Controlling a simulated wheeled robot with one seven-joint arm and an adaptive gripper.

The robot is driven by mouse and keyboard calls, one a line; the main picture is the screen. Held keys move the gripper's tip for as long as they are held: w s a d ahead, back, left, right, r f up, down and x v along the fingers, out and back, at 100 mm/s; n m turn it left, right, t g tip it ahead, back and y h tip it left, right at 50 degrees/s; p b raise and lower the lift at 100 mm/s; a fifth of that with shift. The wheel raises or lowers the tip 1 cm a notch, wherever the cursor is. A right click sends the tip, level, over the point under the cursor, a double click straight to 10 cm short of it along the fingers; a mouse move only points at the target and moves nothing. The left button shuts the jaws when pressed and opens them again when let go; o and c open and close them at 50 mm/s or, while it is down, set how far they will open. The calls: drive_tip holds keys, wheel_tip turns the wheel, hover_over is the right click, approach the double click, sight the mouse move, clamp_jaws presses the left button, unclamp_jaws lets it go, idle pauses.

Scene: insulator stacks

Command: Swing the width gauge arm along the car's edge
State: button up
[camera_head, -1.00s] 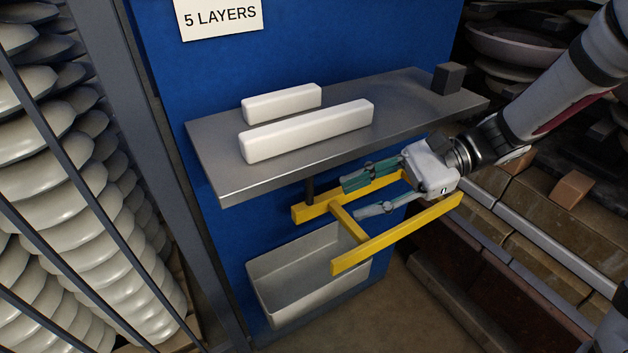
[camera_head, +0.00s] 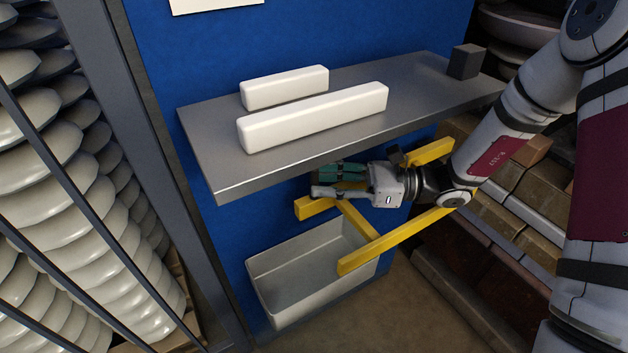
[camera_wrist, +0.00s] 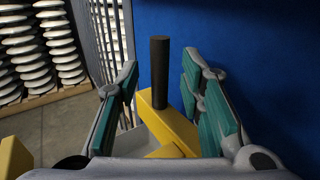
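The yellow frame that looks like the width gauge arm (camera_head: 405,238) hangs below the grey shelf, with a long front bar, a crosspiece and a rear bar (camera_head: 316,208). My gripper (camera_head: 326,181) is under the shelf, above the crosspiece, pointing left, and partly hides the rear bar. In the wrist view my gripper (camera_wrist: 163,78) is open, its teal-padded fingers wide apart. An upright dark post (camera_wrist: 160,72) on the yellow bar (camera_wrist: 172,125) shows between and beyond the fingers; no contact with either is visible. I cannot tell which thing is the car.
A white bin (camera_head: 275,295) sits below the frame. Insulator stacks (camera_head: 120,270) stand behind dark posts at left. Bricks and a rail are at right.

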drive_tip(key=shift+a, duration=1.2)
clamp_jaws()
